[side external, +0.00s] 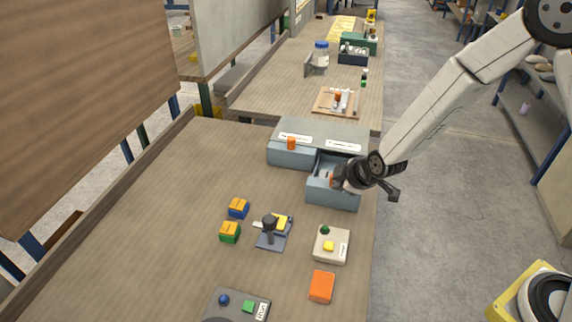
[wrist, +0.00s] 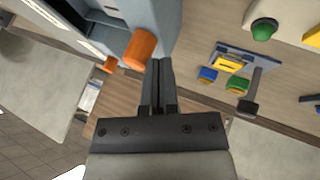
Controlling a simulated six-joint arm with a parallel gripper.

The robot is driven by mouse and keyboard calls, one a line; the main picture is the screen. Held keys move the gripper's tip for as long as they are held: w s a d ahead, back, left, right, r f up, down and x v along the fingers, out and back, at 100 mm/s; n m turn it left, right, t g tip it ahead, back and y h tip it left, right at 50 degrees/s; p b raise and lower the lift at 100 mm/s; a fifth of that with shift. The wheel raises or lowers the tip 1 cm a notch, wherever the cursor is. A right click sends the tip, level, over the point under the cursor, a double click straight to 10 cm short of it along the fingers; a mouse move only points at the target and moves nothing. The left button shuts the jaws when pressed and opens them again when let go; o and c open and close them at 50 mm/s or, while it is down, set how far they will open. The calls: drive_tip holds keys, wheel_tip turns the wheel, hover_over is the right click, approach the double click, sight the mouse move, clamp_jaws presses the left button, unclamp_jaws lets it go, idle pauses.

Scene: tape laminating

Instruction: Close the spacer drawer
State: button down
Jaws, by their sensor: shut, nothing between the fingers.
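A blue-grey cabinet (side external: 268,153) stands at the far end of the wooden bench, with two drawers side by side. The right drawer (side external: 333,196) is pulled out toward the front; its open inside partly shows. The left drawer (side external: 280,157) is in, with an orange knob (side external: 291,143). The pulled-out drawer's orange knob (wrist: 140,48) is large in the wrist view, just left of my fingertips. My gripper (wrist: 158,68) is shut and empty, beside that drawer's front. In the side view my gripper (side external: 338,178) hides part of the drawer; whether it touches is unclear.
In front of the drawer lie a beige box with a green knob (side external: 331,245), an orange block (side external: 322,286) and a small press-like device (side external: 273,232). Two yellow-topped blocks (side external: 238,208) (side external: 230,232) sit left. The bench's left side is clear.

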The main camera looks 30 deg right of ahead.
idle(0.3)
drive_tip(key=shift+w+d, duration=3)
drive_tip(key=shift+d, duration=0.05)
drive_tip(key=shift+s+a, duration=0.15)
drive_tip(key=shift+s+a, duration=0.45)
drive_tip(key=shift+s, duration=0.2)
drive_tip(key=shift+s+a, duration=0.45)
drive_tip(key=shift+s, duration=0.2)
drive_tip(key=shift+s+a+r, duration=0.15)
drive_tip(key=shift+s, duration=0.2)
drive_tip(key=v, duration=0.9)
drive_tip(key=shift+r, duration=0.25)
drive_tip(key=shift+s, duration=0.15)
